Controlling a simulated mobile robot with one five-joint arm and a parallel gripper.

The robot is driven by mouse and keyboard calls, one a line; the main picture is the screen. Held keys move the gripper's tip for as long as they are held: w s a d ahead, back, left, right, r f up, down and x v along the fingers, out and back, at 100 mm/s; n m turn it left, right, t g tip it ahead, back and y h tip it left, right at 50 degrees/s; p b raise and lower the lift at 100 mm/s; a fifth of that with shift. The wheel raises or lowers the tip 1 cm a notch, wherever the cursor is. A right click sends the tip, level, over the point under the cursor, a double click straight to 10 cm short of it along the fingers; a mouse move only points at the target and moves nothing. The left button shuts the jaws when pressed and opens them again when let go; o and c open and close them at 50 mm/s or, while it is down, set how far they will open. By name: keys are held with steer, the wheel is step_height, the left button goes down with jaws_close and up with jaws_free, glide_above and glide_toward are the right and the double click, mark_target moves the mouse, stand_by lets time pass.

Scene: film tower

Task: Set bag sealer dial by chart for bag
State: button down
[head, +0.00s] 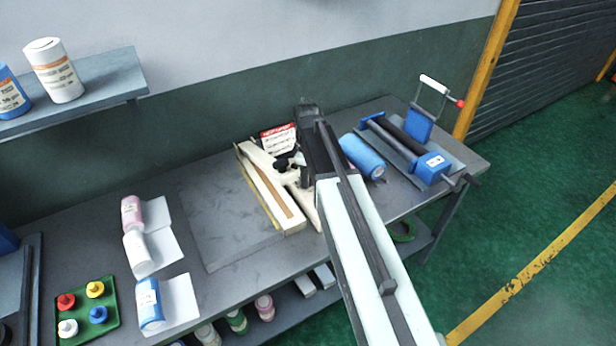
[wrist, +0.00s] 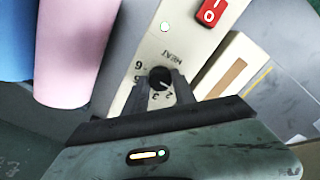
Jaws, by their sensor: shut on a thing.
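The bag sealer (head: 262,188) is a long cream device with a brown strip, standing on the grey bench. In the wrist view, its cream panel (wrist: 145,45) carries a round black dial (wrist: 160,77) with the word HEAT and printed numbers around it. My gripper (wrist: 161,88) is shut on the dial, one dark finger on each side. My gripper (head: 294,163) also shows at the sealer's far end in the head view. Which number the dial points to is not clear. A red-topped card (head: 278,138), perhaps the chart, stands behind the sealer; its text is too small to read.
A blue roll (head: 362,156) and a cranked roller device (head: 412,150) stand right. A pink cylinder (wrist: 75,50) is close by. Labelled containers and a green tray (head: 90,338) are left.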

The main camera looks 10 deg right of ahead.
steer(key=m, duration=1.3)
steer(key=shift+m, duration=0.3)
stand_by(0.3)
steer(key=c, duration=1)
jaws_free()
steer(key=shift+c, duration=0.2)
step_height(320, 180, up, 8)
steer(key=p, duration=0.7)
steer(key=shift+f+p, duration=0.1)
steer(key=shift+p, duration=0.3)
